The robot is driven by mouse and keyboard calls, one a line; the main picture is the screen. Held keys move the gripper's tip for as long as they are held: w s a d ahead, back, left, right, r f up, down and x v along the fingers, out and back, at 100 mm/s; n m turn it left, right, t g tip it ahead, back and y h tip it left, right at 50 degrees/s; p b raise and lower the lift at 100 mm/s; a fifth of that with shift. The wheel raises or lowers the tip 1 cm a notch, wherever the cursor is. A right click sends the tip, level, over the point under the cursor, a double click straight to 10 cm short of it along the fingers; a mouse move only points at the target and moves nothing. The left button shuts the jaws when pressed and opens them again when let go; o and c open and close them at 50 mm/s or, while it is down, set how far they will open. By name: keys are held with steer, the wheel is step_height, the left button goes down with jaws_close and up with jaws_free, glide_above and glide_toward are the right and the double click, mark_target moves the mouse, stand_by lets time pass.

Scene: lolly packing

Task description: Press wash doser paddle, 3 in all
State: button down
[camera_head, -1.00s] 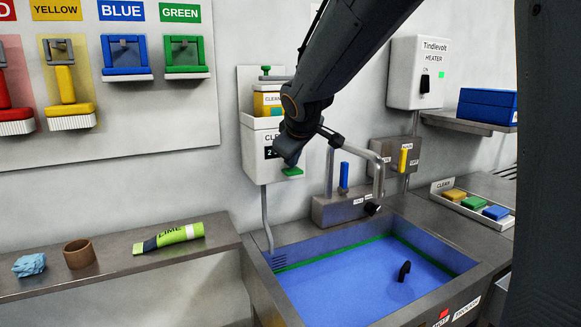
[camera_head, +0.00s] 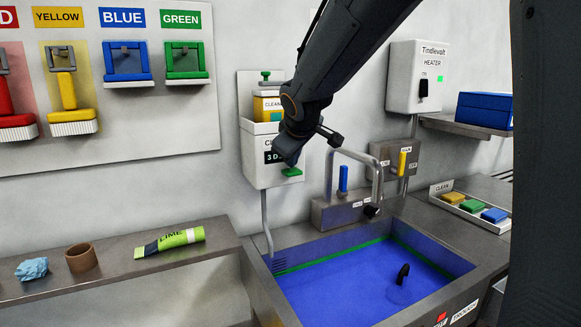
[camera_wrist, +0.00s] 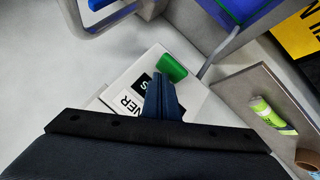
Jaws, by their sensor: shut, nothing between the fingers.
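The wash doser (camera_head: 257,168) is a white box on the wall above the sink's left end, with a yellow cleaner bottle (camera_head: 266,107) in its top. Its green paddle (camera_head: 292,172) sticks out at the lower front and also shows in the wrist view (camera_wrist: 171,68). The doser's black display (camera_head: 270,157) begins with "3 D"; the rest is hidden by my arm. My gripper (camera_wrist: 160,84) is shut and empty, its tip right at the paddle. I cannot tell whether it touches the paddle.
The sink (camera_head: 375,275) below holds deep blue liquid and a black hook-shaped piece. A metal faucet (camera_head: 355,155) with a blue lever stands right of the doser. A lime tube (camera_head: 170,242), a brown ring and a blue crumpled cloth lie on the left shelf.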

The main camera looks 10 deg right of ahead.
mark_target(293, 172)
steer(key=shift+r+p, duration=0.45)
steer(key=shift+r, duration=0.2)
steer(key=shift+r, duration=0.1)
step_height(293, 172, up, 6)
steer(key=p, duration=0.5)
stand_by(0.4)
steer(key=s+f+m+g+y+b, duration=0.1)
steer(key=s+f+m+g+b, duration=0.5)
steer(key=s+f, duration=2.2)
step_height(293, 172, down, 2)
steer(key=shift+s+f+m+g, duration=0.1)
steer(key=shift+s+m+g, duration=0.3)
steer(key=shift+m+g, duration=0.45)
steer(key=shift+a, duration=0.1)
